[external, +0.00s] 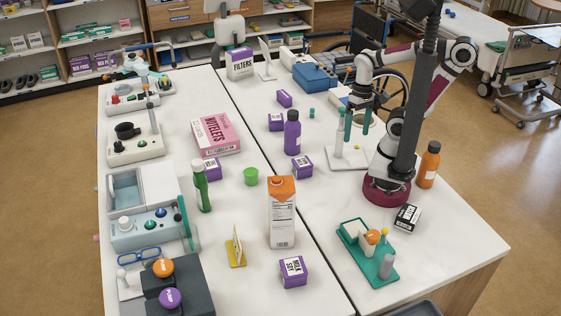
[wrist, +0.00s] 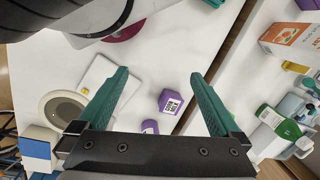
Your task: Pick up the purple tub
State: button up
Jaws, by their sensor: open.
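My gripper (external: 354,128) hangs with its teal fingers pointing down over the right-hand table, and it also shows in the wrist view (wrist: 160,74). It is open and empty. I cannot tell any thing apart as a purple tub. The purple things are a bottle (external: 292,134), which stands upright to the left of my gripper, and several small boxes. One purple box (external: 302,166) lies by the bottle, near the table seam. In the wrist view this box (wrist: 171,101) and part of the bottle (wrist: 150,127) appear between the fingers, apart from them.
A white stand (external: 348,158) is just below my gripper. A green tray (external: 382,268) and an orange bottle (external: 429,165) stand to the right.

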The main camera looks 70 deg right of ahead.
jog(key=w+a+r+n, duration=0.3)
jog(key=w+r+n, duration=0.25)
jog(key=r, duration=0.35)
jog(key=w+a+r+n, duration=0.3)
jog(key=w+a+n, duration=0.3)
jog(key=a, duration=0.1)
jog(key=n+h, duration=0.2)
jog(key=n, duration=1.8)
send_over(294, 266)
notch_tip(294, 266, down, 7)
jog(key=shift+m, duration=0.25)
notch_tip(294, 266, down, 21)
jog(key=shift+r, duration=0.2)
jog(key=c, duration=1.4)
